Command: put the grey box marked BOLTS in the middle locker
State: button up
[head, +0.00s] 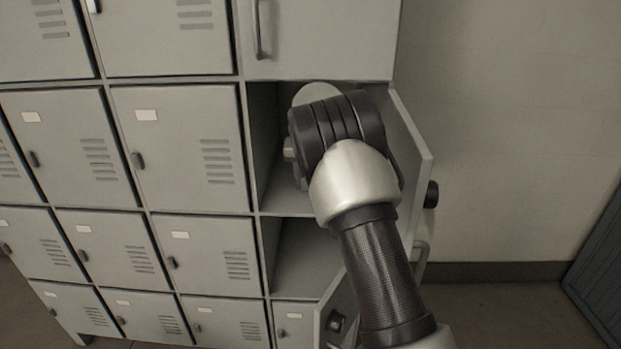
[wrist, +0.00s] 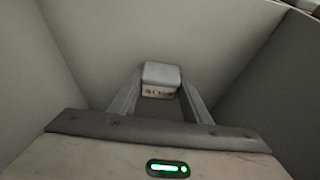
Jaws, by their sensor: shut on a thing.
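My gripper (wrist: 160,94) is shut on a small grey box (wrist: 161,74), with one finger on each side of it, in the wrist view. The box has a pale label with dark lettering, too blurred to read surely. Grey locker walls surround the box and gripper in that view. In the head view my arm reaches into the open middle locker (head: 262,150) of the right-hand column. The middle locker's door (head: 417,135) stands open to the right of my arm.
Above is a shut door (head: 325,40) with a handle. Below, another locker (head: 305,255) is open, its door (head: 335,310) swung out beside my forearm. Several shut lockers (head: 180,150) fill the left.

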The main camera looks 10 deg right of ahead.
jog(key=o, duration=1.1)
jog(key=shift+f, duration=0.15)
jog(key=shift+r, duration=0.45)
jog(key=shift+s+r+p, duration=0.2)
jog(key=shift+r+p, duration=0.3)
jog(key=shift+r, duration=0.05)
jog(key=s, duration=0.4)
jog(key=s+a, duration=0.1)
jog(key=s, duration=0.3)
jog(key=s+a, duration=0.1)
jog(key=s, duration=0.2)
jog(key=shift+s+a+f, duration=0.2)
jog(key=shift+s, duration=0.2)
